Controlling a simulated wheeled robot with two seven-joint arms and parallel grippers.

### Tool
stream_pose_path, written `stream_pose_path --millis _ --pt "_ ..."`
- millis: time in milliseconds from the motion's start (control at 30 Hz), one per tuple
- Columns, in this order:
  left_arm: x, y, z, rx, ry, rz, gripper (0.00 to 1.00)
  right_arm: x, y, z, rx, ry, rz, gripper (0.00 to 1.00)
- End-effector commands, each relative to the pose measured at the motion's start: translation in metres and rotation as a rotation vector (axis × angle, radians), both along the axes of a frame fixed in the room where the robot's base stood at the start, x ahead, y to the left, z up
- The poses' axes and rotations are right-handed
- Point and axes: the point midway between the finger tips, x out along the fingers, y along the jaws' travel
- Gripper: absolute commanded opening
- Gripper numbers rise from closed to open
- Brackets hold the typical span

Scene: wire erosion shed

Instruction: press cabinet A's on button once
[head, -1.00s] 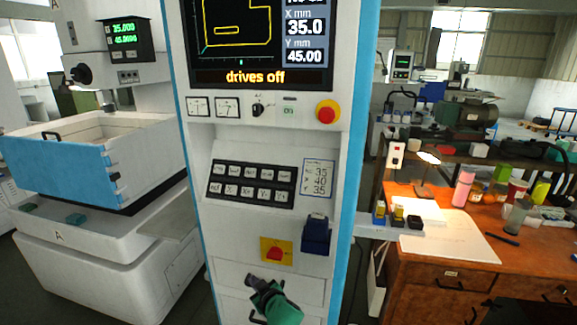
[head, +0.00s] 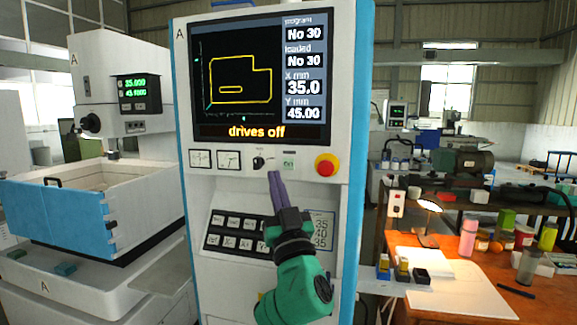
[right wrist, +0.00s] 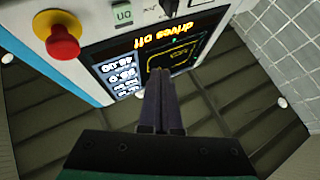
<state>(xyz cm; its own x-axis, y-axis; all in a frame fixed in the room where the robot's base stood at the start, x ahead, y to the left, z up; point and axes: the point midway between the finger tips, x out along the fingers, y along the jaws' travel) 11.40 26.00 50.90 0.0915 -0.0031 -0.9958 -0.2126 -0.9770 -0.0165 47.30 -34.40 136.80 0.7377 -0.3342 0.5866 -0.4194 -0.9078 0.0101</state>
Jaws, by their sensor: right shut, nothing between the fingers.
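Cabinet A (head: 180,100) is a white and blue upright panel marked A, in the middle of the head view. Its screen (head: 245,70) reads "drives off". The small green on button (head: 289,164) sits below the screen, left of the red and yellow emergency stop (head: 327,165). In the right wrist view the green button (right wrist: 122,14) shows upside down beside the emergency stop (right wrist: 62,40). My right gripper (head: 274,174) is shut and empty, its fingertips in front of the panel just left of and below the green button. Contact cannot be told. My left gripper is not in view.
A black rotary switch (head: 259,163) sits just left of the button. A sloped keypad (head: 235,232) lies below, partly behind my right arm. A white machine with a blue tank (head: 60,215) stands at left. An orange bench (head: 470,260) with a lamp and several items stands at right.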

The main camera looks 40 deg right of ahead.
Motion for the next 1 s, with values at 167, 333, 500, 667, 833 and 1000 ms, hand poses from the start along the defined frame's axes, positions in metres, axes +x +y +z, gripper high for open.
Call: stream_pose_path --millis 167,333,500,667,833,1000 --pt "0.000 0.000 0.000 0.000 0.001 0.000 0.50 0.001 0.000 -0.001 0.000 0.002 0.000 0.00" --pt "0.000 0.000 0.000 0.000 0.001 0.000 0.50 0.007 -0.009 -0.001 -0.001 0.005 -0.002 0.00" --pt "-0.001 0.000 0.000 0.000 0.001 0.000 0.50 0.021 -0.028 -0.001 -0.002 0.005 -0.003 0.00" --pt "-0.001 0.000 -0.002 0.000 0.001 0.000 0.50 0.034 -0.048 -0.002 -0.002 0.005 -0.003 0.00" --pt "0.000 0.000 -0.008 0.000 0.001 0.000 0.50 0.046 -0.065 -0.003 -0.001 0.005 -0.002 0.00" --pt "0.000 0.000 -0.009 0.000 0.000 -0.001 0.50 0.051 -0.072 -0.002 0.001 0.004 0.001 0.00"
